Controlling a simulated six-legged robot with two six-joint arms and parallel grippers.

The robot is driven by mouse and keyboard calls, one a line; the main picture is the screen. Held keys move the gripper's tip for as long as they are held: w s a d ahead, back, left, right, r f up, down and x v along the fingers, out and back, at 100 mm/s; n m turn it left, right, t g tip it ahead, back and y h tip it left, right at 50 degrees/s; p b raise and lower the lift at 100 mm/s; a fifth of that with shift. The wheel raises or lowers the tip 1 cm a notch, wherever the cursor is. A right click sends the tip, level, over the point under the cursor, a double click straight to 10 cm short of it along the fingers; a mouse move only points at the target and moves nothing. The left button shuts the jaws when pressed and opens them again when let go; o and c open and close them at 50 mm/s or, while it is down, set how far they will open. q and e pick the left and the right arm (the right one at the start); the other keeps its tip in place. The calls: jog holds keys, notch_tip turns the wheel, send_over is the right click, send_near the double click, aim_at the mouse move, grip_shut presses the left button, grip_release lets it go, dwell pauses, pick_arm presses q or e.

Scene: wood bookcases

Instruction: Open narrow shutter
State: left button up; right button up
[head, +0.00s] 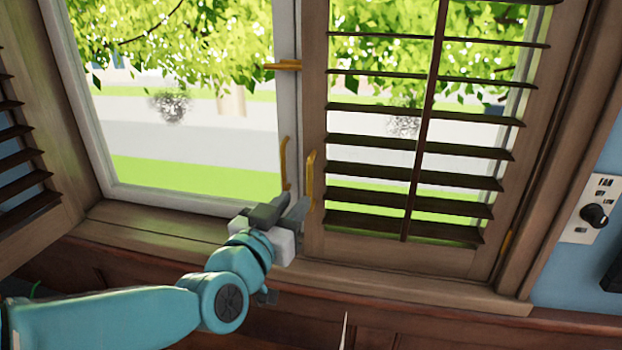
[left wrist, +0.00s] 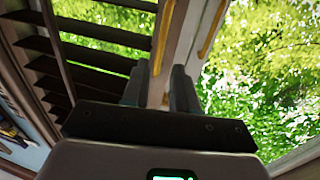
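The slatted wooden shutter (head: 425,165) on the right stands across the right part of the window. A brass handle (head: 310,180) is on its left edge. Another slatted shutter (head: 40,150) at the far left is swung away from the glass. My left gripper (head: 293,204) is at the lower end of the brass handle, by the shutter's left edge. In the left wrist view its two fingers (left wrist: 158,88) are apart, with the shutter's edge showing between them and the handle (left wrist: 161,35) beyond. Contact cannot be told. My right gripper is not in view.
The white window frame (head: 285,80) has a second brass handle (head: 285,165) and a brass catch (head: 283,66). A wooden sill (head: 165,222) runs below. A fan switch panel (head: 592,210) is on the blue wall at right.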

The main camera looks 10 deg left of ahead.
aim_at(309, 186)
pick_arm(q)
jog(key=w, duration=0.2)
jog(key=w+d+p, duration=0.1)
jog(key=w, duration=0.4)
jog(key=shift+w+d+p, duration=0.25)
jog(key=shift+w+p, duration=0.1)
jog(key=shift+p, duration=0.05)
grip_shut()
